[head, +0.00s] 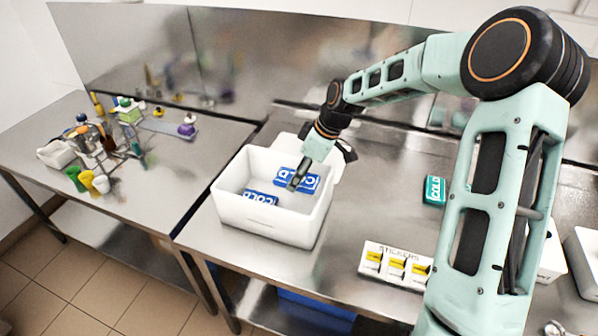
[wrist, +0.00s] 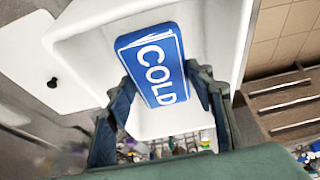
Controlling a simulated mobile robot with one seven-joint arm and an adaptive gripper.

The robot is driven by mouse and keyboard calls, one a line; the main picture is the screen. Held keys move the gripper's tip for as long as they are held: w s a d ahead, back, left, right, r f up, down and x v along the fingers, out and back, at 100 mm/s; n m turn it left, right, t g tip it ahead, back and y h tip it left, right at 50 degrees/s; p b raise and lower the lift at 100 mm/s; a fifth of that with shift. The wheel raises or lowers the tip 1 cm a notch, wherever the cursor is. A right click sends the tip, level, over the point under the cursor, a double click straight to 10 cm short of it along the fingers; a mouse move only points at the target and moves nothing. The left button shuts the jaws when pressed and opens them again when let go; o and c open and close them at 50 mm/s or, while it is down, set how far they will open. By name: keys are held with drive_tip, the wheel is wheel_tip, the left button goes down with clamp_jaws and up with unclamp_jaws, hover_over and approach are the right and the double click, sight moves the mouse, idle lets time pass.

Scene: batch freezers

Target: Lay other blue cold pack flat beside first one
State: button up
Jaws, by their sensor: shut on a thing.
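A white open box (head: 262,225) stands on the steel table, and its white walls also show in the wrist view (wrist: 215,35). One blue cold pack (head: 261,197) lies low in the box at the left. My gripper (head: 296,182) reaches down into the box and is shut on the other blue cold pack (head: 311,182), right of the first. In the wrist view this held pack (wrist: 156,65) sits between the two fingers with its COLD label facing the camera. I cannot tell whether the held pack touches the box floor. The first pack is not visible in the wrist view.
A teal cold pack (head: 434,190) lies on the table right of the box. A white sticker holder (head: 395,265) with yellow items stands near the front edge. The left table (head: 150,200) holds cups, bottles and other clutter. The steel between box and teal pack is clear.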

drive_tip(key=shift+f+b, duration=4.1)
drive_tip(key=shift+f, duration=2.4)
drive_tip(key=shift+s+f, duration=0.1)
drive_tip(key=shift+s, duration=0.05)
drive_tip(key=o, duration=1.5)
drive_tip(key=shift+s+f, duration=0.1)
drive_tip(key=shift+d, duration=0.1)
drive_tip(key=o, duration=0.5)
drive_tip(key=shift+o, duration=0.2)
drive_tip(key=r+p, duration=0.2)
drive_tip(key=r, duration=0.1)
drive_tip(key=r+p, duration=0.1)
drive_tip(key=r, duration=0.1)
drive_tip(key=shift+w+r, duration=0.15)
drive_tip(key=shift+w, duration=0.1)
drive_tip(key=shift+r+p, duration=3.95)
drive_tip(key=shift+r, duration=2.15)
